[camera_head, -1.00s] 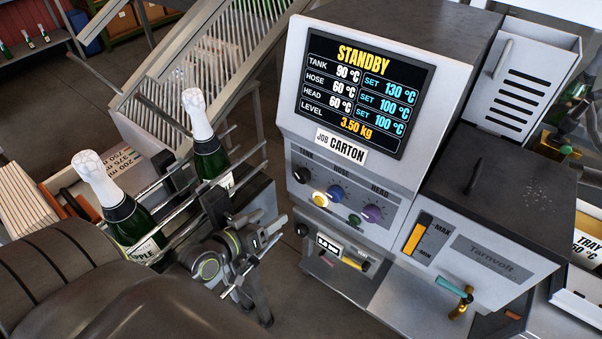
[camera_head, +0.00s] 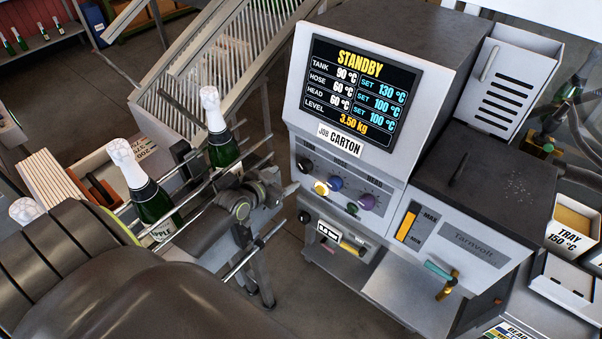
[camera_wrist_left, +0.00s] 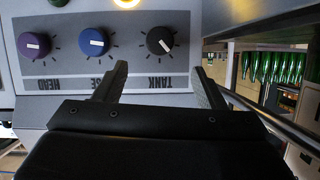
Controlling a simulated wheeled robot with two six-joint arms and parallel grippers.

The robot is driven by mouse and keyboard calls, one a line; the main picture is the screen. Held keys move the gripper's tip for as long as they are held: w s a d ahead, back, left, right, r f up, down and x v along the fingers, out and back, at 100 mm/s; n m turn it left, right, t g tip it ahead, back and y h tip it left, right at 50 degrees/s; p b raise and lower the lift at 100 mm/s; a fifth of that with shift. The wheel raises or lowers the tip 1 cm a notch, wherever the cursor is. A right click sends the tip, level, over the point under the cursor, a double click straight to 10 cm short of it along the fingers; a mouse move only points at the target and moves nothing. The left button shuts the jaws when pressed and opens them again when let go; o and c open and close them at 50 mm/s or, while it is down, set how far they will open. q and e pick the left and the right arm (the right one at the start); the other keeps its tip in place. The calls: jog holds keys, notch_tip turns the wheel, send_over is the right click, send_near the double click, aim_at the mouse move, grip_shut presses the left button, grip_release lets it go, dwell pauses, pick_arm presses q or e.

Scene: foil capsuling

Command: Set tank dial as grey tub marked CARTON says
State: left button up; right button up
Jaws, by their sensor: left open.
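The black tank dial (camera_head: 305,165) is at the left of the knob row on the grey melter (camera_head: 460,245). In the left wrist view the tank dial (camera_wrist_left: 160,40), with a white pointer line, sits just beyond the fingertips over the upside-down word TANK. My left gripper (camera_head: 276,190) is left of the panel in the head view. In the wrist view its fingers (camera_wrist_left: 160,78) are apart, with nothing between them. The screen (camera_head: 362,90) reads STANDBY, tank 90 °C, set 130 °C. A job label (camera_head: 340,139) reads CARTON. No grey tub marked CARTON shows. My right gripper is not in view.
A blue dial (camera_wrist_left: 94,42) and a purple dial (camera_wrist_left: 34,45) sit beside the tank dial. A yellow button (camera_head: 321,188) is below it. Bottles (camera_head: 152,200) stand on rails at left. A tub marked TRAY 150 °C (camera_head: 570,238) is at right.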

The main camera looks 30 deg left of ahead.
aim_at(303, 167)
pick_arm(q)
jog(key=b+x, duration=0.5)
jog(key=x, duration=0.3)
jog(key=shift+w+d+f, duration=0.1)
jog(key=shift+w+f, duration=0.05)
jog(key=shift+f, duration=0.15)
jog(key=shift+w+f+b, duration=0.1)
jog(key=shift+w+b, duration=0.3)
jog(key=shift+w, duration=0.25)
jog(key=shift+c, duration=0.4)
jog(key=c, duration=0.9)
